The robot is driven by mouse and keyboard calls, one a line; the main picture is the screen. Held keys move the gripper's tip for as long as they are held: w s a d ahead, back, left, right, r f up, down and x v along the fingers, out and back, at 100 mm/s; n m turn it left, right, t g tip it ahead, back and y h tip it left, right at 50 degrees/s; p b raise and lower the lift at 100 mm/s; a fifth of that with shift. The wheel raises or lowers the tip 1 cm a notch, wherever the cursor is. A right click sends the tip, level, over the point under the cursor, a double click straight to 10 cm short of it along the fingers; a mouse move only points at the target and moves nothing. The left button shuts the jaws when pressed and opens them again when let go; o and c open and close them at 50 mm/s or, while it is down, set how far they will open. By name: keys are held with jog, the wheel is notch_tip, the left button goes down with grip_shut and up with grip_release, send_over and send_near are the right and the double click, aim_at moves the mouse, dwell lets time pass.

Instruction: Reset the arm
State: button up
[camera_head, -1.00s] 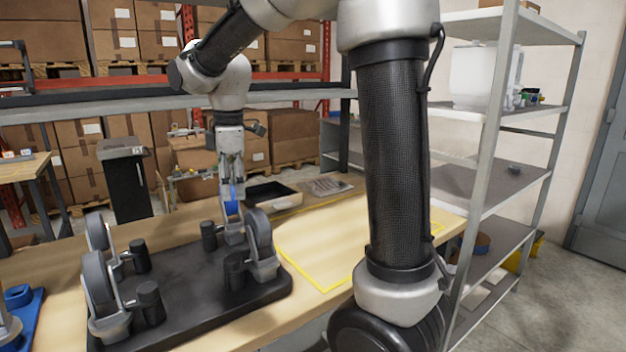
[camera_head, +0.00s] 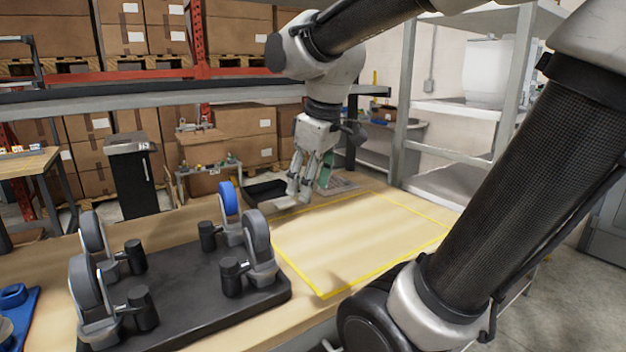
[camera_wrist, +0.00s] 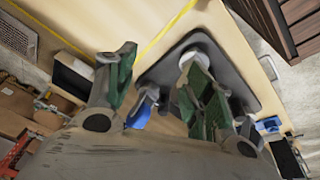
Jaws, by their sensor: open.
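My gripper (camera_head: 308,192) is open and empty in the head view, hanging above the wooden table near the far left corner of the yellow-outlined area. In the wrist view its two green-padded fingers (camera_wrist: 158,72) are spread apart. A black base (camera_head: 200,290) on the table carries several grey wheel-like discs on stands and dark short posts.
The yellow-outlined area (camera_head: 321,296) is bare. A dark shallow tray (camera_head: 284,206) lies at the table's back edge, behind my gripper. A blue holder (camera_head: 20,308) is at the left front. Metal shelving (camera_head: 440,150) stands at the right.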

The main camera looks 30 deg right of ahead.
jog(key=shift+s, duration=0.1)
dwell(0.5)
jog(key=s+d+f+m+t, duration=0.1)
jog(key=s+d+f+m, duration=0.1)
jog(key=s+m, duration=0.3)
jog(key=shift+s+d+f, duration=0.25)
jog(key=shift+s+f, duration=0.1)
jog(key=shift+s, duration=1.1)
dwell(0.6)
